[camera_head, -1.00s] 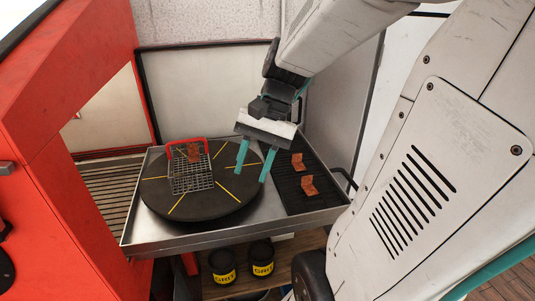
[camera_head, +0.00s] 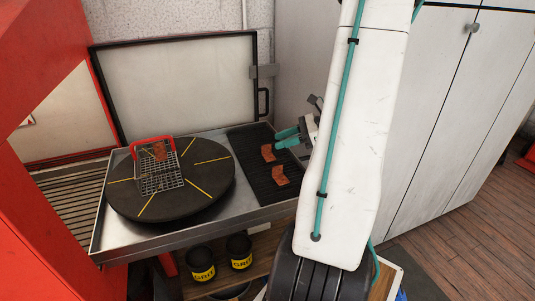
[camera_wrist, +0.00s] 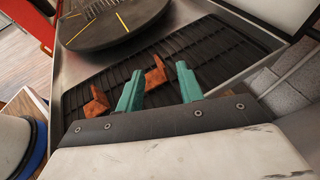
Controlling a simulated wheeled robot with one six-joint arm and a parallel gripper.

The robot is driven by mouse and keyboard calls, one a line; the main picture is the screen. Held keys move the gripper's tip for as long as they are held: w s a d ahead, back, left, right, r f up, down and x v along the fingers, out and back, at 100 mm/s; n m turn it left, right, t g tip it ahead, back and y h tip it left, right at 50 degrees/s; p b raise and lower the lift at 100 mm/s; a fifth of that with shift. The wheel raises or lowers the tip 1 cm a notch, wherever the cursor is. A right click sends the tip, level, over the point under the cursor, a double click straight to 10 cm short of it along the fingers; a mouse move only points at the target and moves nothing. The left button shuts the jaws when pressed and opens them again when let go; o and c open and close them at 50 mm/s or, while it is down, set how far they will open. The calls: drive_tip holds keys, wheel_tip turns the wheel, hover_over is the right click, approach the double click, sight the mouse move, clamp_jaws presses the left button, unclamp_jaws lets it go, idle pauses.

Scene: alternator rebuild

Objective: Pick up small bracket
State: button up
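Two small rust-brown brackets lie apart on the black ribbed mat at the right of the metal tray: a rear bracket (camera_head: 268,153) and a front bracket (camera_head: 280,176). A third rusty bracket (camera_head: 159,150) is in the wire basket on the turntable. My gripper (camera_head: 286,138) is at the mat's right side, close to the rear bracket, partly hidden by my arm. In the wrist view my gripper (camera_wrist: 158,86) has its teal fingers apart with nothing held. One bracket (camera_wrist: 156,76) shows between and beyond the fingertips; another bracket (camera_wrist: 97,103) lies left of the left finger.
The metal tray (camera_head: 185,240) has a raised rim. The dark turntable (camera_head: 205,187) with yellow lines carries the red-handled wire basket (camera_head: 160,182). The raised lid (camera_head: 180,85) stands behind. Two black tubs (camera_head: 200,263) with yellow labels sit below. White cabinets (camera_head: 440,120) stand right.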

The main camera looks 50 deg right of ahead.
sight(268, 145)
drive_tip(key=x, duration=0.5)
drive_tip(key=shift+s+a+f, duration=0.1)
drive_tip(key=shift+f, duration=0.05)
clamp_jaws()
